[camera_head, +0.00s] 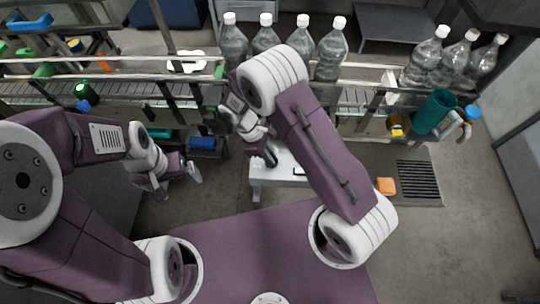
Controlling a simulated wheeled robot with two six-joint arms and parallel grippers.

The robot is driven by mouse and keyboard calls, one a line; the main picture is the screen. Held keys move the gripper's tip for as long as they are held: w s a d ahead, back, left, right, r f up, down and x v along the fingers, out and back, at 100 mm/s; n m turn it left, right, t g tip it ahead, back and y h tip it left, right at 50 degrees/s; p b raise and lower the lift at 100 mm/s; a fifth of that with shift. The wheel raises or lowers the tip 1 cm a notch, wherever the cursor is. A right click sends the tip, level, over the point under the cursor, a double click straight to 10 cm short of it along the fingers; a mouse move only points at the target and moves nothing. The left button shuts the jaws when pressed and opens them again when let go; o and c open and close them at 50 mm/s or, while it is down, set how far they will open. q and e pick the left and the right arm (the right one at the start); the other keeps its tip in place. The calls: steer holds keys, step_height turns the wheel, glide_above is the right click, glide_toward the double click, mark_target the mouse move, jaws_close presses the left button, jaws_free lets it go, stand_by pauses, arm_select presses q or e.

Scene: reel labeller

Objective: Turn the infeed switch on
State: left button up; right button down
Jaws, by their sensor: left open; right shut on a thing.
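I cannot pick out the infeed switch for certain. A small yellow-and-dark fitting (397,125) on the conveyor's front side, right of centre, may be a control. My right gripper (264,152) points down in front of the conveyor, above the edge of a white stand (262,172). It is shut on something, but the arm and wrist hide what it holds. My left gripper (188,172) is open and empty, low in front of the conveyor, left of the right gripper and apart from it.
The conveyor (130,90) runs across the back. Several clear bottles with white caps (332,52) stand along it, more at the right. A blue box (202,143) and a teal cylinder (434,112) sit at its front. An orange block (386,186) lies beside a floor grate (417,180).

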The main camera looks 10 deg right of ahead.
steer(key=m, duration=0.2)
steer(key=m+g+y, duration=0.1)
steer(key=m, duration=0.1)
steer(key=shift+w+d+m+b, duration=0.1)
steer(key=shift+w+m+b, duration=0.05)
steer(key=shift+m+b, duration=0.15)
steer(key=m+g+y, duration=0.1)
steer(key=m, duration=0.2)
steer(key=shift+m, duration=0.4)
steer(key=m, duration=0.1)
steer(key=m+y, duration=0.1)
steer(key=m, duration=0.1)
steer(key=shift+w+d+y+b, duration=0.1)
steer(key=shift+d+y+b, duration=0.05)
steer(key=shift+y+b, duration=0.15)
steer(key=shift+d+m+y, duration=0.1)
steer(key=shift+m+y, duration=0.7)
steer(key=shift+m, duration=1.3)
steer(key=c, duration=1.5)
jaws_free()
steer(key=shift+o, duration=0.2)
